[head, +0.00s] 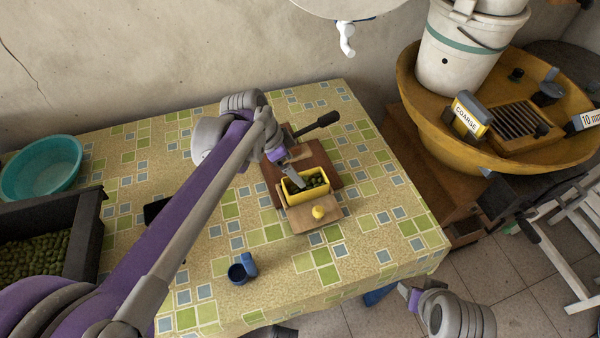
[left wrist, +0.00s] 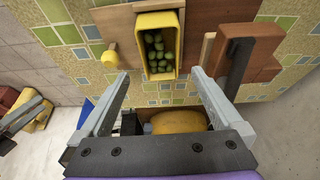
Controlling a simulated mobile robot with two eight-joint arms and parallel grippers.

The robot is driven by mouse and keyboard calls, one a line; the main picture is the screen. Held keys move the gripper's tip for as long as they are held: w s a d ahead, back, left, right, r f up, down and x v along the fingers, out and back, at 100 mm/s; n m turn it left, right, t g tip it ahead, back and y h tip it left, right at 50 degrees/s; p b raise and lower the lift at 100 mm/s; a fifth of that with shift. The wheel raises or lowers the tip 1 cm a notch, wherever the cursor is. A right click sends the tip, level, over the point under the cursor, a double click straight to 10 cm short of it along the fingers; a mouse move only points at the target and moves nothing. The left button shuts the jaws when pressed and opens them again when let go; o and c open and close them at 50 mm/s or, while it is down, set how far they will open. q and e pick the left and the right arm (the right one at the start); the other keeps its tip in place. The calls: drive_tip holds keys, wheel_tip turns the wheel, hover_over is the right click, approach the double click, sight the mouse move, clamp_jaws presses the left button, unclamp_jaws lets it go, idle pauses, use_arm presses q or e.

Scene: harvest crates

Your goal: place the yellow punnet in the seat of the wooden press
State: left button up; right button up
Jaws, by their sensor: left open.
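The yellow punnet (head: 293,195), filled with green fruit, sits upright on the wooden press (head: 318,157) on the table. It also shows in the left wrist view (left wrist: 169,19), between a light wooden slide with a yellow knob (left wrist: 110,58) and a brown block (left wrist: 262,62). Whether it is fully down in the seat I cannot tell. My left gripper (left wrist: 160,73) is open, its fingers on either side of the punnet's near end with gaps to it; in the head view it partly covers the press. My right gripper (head: 407,294) is low at the right, off the table; its jaws are unclear.
A blue cup (head: 238,273) stands toward the table's front. A dark crate of green fruit (head: 88,235) and a teal bowl (head: 42,168) are at the left. The press's black handle (head: 318,124) sticks up behind. A large wooden basin (head: 410,90) stands at the right.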

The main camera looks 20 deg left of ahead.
use_arm(q)
drive_tip(key=shift+v, duration=1.3)
